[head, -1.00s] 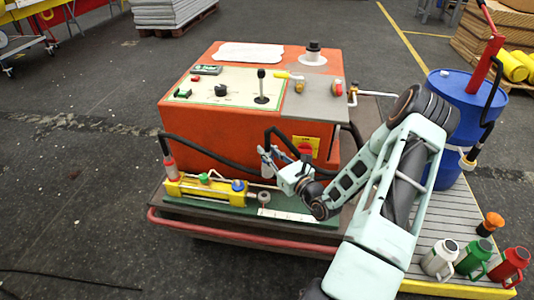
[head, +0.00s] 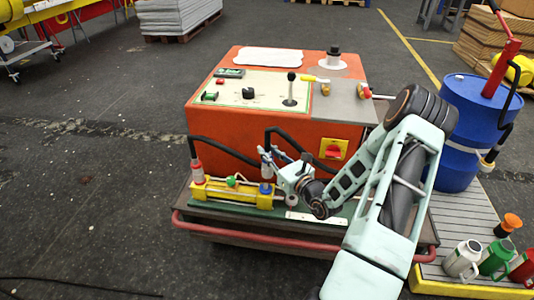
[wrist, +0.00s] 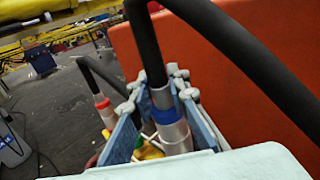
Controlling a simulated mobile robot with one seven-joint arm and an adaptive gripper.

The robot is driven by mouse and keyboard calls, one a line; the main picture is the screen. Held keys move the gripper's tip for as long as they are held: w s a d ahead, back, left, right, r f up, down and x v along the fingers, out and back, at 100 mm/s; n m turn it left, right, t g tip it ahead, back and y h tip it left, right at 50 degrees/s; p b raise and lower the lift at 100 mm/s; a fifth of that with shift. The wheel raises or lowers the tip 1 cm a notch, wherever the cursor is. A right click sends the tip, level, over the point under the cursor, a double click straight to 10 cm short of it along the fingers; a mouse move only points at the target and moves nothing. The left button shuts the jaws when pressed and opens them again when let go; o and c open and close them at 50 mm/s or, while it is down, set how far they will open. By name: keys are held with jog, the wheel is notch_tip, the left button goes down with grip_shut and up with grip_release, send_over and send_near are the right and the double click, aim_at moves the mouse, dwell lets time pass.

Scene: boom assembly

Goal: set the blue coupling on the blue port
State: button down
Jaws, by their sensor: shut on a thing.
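My gripper (head: 271,158) is shut on the blue coupling (wrist: 170,118), a grey metal sleeve with a blue band on a black hose. The coupling stands roughly upright between the blue finger pads in the wrist view. In the head view, the coupling (head: 267,171) is right above the blue port (head: 265,188), at the right end of the yellow cylinder block (head: 235,192). I cannot tell whether it touches the port. In the wrist view, my gripper and the coupling hide the port.
A red-banded coupling (head: 197,172) stands at the yellow block's left end, with a green cap (head: 232,181) between. The orange machine box (head: 225,135) rises close behind. Black hoses arch around my gripper. A red rail (head: 250,232) edges the cart's front.

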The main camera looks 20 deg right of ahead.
aim_at(270, 171)
jog(key=shift+w+a, duration=0.15)
jog(key=shift+a, duration=0.15)
notch_tip(270, 171, down, 6)
jog(key=b, duration=0.5)
jog(key=shift+r, duration=0.15)
jog(key=shift+p, duration=0.3)
dwell(1.0)
jog(key=shift+f+b, duration=0.45)
jog(key=shift+f, duration=0.2)
dwell(0.3)
jog(key=c, duration=2.1)
grip_release()
jog(key=shift+s+d+p, duration=0.35)
jog(key=shift+s, duration=1.45)
jog(key=shift+s+d+p, duration=0.35)
jog(key=shift+s, duration=1.5)
jog(key=shift+s+d+p, duration=0.35)
jog(key=shift+s, duration=1.45)
